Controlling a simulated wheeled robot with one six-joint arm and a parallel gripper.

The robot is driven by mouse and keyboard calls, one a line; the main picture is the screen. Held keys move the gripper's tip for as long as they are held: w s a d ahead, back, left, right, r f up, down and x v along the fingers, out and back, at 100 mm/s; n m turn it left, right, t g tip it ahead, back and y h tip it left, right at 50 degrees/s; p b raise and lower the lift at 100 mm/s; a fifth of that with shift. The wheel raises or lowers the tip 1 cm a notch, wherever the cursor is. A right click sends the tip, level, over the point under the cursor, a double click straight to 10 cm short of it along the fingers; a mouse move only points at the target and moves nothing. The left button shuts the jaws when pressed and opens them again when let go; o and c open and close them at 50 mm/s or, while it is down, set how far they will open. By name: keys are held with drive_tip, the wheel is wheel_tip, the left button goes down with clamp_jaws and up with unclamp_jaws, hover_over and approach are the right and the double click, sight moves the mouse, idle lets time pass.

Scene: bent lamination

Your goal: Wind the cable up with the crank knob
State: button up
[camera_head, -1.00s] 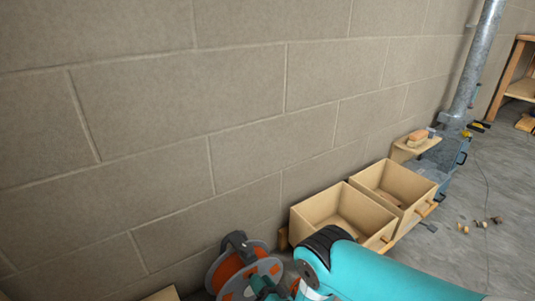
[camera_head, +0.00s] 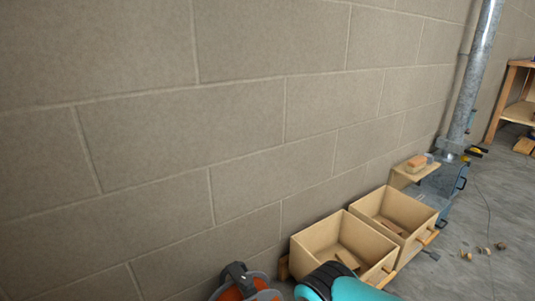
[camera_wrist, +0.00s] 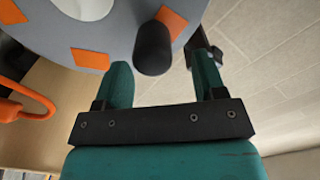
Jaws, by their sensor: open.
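The cable reel (camera_head: 250,292) shows at the bottom edge of the head view, with an orange drum and grey discs, mostly cut off. In the wrist view its grey disc (camera_wrist: 105,32) with orange patches fills the top. The black crank knob (camera_wrist: 153,50) sticks out from the disc towards my gripper (camera_wrist: 161,68). My gripper is open, and in the picture the knob lies between its two teal fingers, with gaps on both sides. I cannot tell how deep the knob is between them. Orange cable (camera_wrist: 22,108) shows at the left.
Two open wooden boxes (camera_head: 318,236) stand along the block wall (camera_head: 180,120), right of the reel. Beyond them are a brush (camera_head: 417,161) on a wooden shelf and a metal pipe (camera_head: 472,80).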

drive_tip(key=s+d+p, duration=0.1)
drive_tip(key=s+d+r+p, duration=0.1)
drive_tip(key=s, duration=0.1)
drive_tip(key=s+d+p, duration=0.1)
drive_tip(key=shift+s+r+p, duration=0.2)
drive_tip(key=shift+r+p, duration=0.05)
drive_tip(key=shift+p, duration=0.05)
